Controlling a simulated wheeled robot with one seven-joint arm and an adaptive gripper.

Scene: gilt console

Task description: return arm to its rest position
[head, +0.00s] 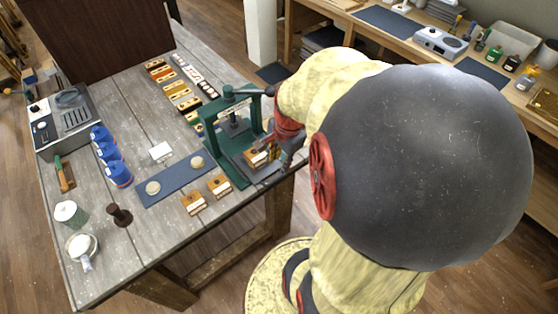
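My arm, pale yellow with a large dark grey rounded link, fills the right half of the head view. Its end reaches left over the table's right edge. My gripper (272,146) is small and dark at the green press (215,140). A wooden block with a pale label (256,157) sits at the press, right by the gripper. I cannot tell whether the fingers touch or hold this block. My arm hides part of the gripper and the right side of the press.
A workbench (340,25) stands behind.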

